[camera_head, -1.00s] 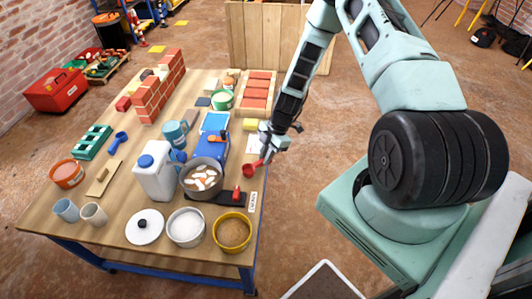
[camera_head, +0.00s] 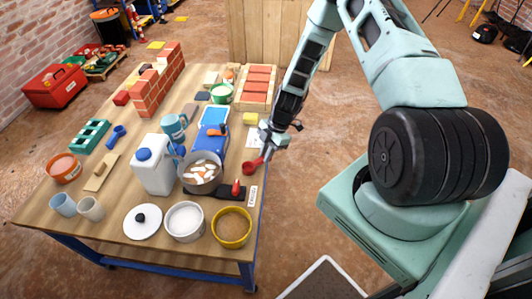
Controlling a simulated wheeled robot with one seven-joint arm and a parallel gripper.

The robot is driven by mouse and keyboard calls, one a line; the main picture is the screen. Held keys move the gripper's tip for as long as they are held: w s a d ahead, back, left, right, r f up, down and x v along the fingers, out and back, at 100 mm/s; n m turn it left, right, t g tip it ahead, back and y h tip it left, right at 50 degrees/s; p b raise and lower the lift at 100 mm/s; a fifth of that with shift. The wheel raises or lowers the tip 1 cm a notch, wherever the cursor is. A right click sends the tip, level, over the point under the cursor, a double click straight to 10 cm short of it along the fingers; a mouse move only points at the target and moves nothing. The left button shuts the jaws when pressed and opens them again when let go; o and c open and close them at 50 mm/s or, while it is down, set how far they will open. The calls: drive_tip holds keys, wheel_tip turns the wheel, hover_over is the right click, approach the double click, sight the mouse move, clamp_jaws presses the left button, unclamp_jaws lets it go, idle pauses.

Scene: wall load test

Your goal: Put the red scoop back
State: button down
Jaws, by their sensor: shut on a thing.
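The red scoop (camera_head: 251,168) is at the right edge of the table, its bowl toward the lower left and its handle toward my gripper (camera_head: 266,148). My gripper comes down from the upper right and is shut on the scoop's handle. The fingertips are small and partly hidden. I cannot tell whether the scoop touches the table. A yellow bowl (camera_head: 231,239) with brown contents and a white bowl (camera_head: 184,236) with pale contents stand at the front of the table.
A grey pot (camera_head: 201,187) with pale and brown pieces stands left of the scoop, with a small red object (camera_head: 236,188) on a dark strip beside it.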

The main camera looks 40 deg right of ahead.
drive_tip(key=shift+f, duration=0.25)
drive_tip(key=c, duration=0.9)
unclamp_jaws()
drive_tip(key=shift+r, duration=0.15)
drive_tip(key=shift+r+p, duration=2.05)
drive_tip(key=shift+r, duration=1.4)
